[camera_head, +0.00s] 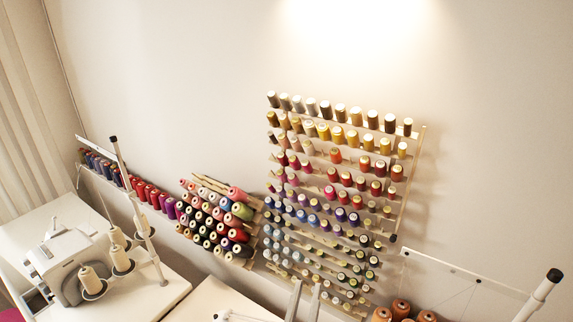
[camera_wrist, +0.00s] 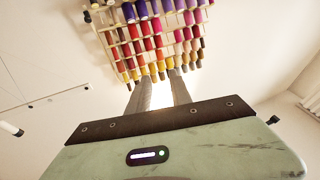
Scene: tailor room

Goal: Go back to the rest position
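My gripper (camera_head: 307,285) shows at the bottom edge of the head view, in front of the lower part of the spool rack. In the wrist view my gripper (camera_wrist: 157,80) has its two grey fingers apart, with a bright gap and nothing between them. The fingers point toward the wall rack of thread spools (camera_head: 424,150), which also shows in the wrist view (camera_wrist: 105,45), upside down. Whether the fingertips are clear of the rack's lowest spools is hard to tell in the head view.
A smaller rack of thread cones (camera_head: 215,215) hangs left of the large one. A white sewing machine (camera_head: 65,262) with cream thread cones (camera_head: 92,280) stands on a white table (camera_head: 30,235) at left. Orange spools (camera_head: 400,308) and a thread stand pole (camera_head: 540,292) are at lower right.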

